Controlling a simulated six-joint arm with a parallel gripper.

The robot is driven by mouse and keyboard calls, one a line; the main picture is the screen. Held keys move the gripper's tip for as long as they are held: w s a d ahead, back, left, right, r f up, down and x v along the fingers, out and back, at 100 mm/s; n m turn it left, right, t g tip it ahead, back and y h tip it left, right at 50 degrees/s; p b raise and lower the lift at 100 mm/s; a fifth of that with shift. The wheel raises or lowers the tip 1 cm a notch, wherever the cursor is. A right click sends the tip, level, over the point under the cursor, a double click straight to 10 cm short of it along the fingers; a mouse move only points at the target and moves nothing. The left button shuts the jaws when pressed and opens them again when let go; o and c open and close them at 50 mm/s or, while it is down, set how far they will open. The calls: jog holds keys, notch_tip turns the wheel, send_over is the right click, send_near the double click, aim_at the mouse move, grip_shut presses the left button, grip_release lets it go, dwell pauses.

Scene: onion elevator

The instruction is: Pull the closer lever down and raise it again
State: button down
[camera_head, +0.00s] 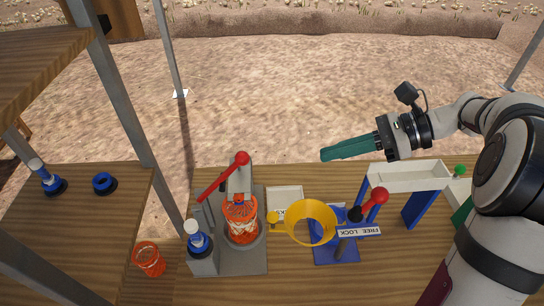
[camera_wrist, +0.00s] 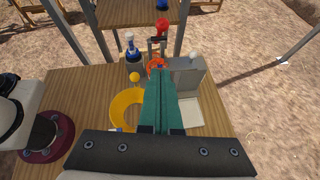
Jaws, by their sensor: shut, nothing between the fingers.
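A grey press-like device (camera_head: 228,258) stands on the wooden table. Its red lever (camera_head: 217,182) slants up to the right and ends in a red ball (camera_head: 241,158); the ball also shows in the wrist view (camera_wrist: 162,27). I take this as the closer lever, though no label confirms it. An orange mesh cup (camera_head: 241,220) sits in the device below the lever. My gripper (camera_head: 323,155), with long green fingers, is shut and empty. It is in the air to the right of the red ball, clear of it. In the wrist view its fingers partly cover the device.
A yellow ring funnel (camera_head: 311,222) and a blue stand marked FREE LOCK (camera_head: 358,232), with another red-ball lever (camera_head: 378,196), stand to the right. A white-topped blue frame (camera_head: 408,177) is beyond them. An orange cup (camera_head: 148,259) and a white-and-blue bottle (camera_head: 197,240) are at left.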

jog(key=a+r+x, duration=0.1)
jog(key=r+x, duration=0.1)
jog(key=x, duration=1)
jog(key=shift+w+a, duration=0.2)
jog(key=shift+a, duration=0.25)
jog(key=shift+r, duration=0.2)
jog(key=a+r+h, duration=0.4)
jog(key=a+r, duration=0.2)
jog(key=a, duration=0.3)
jog(key=shift+a+h, duration=0.25)
jog(key=shift+h, duration=0.05)
